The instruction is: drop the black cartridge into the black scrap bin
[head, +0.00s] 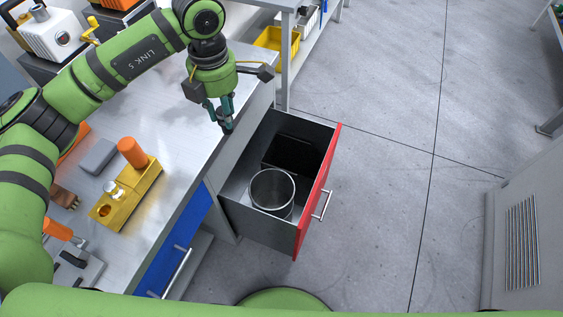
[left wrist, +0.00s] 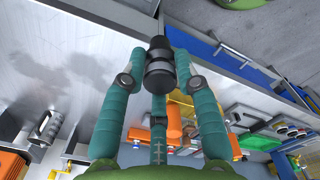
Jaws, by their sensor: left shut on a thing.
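My left gripper (head: 221,114) is shut on the black cartridge (head: 228,127), above the right edge of the workbench. In the left wrist view, the dark, ribbed cartridge (left wrist: 158,72) sits between the teal fingers. The black scrap bin (head: 292,154) appears as a dark rectangular container in the far part of an open drawer (head: 263,232). The gripper is to the left of this bin and apart from it. My right gripper is not in view.
A round metal container (head: 272,193) stands in the near part of the drawer, which has a red front (head: 317,190). A yellow fixture (head: 126,197) with an orange cylinder (head: 133,152) and a grey block (head: 99,156) are on the workbench. Open floor lies right of the drawer.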

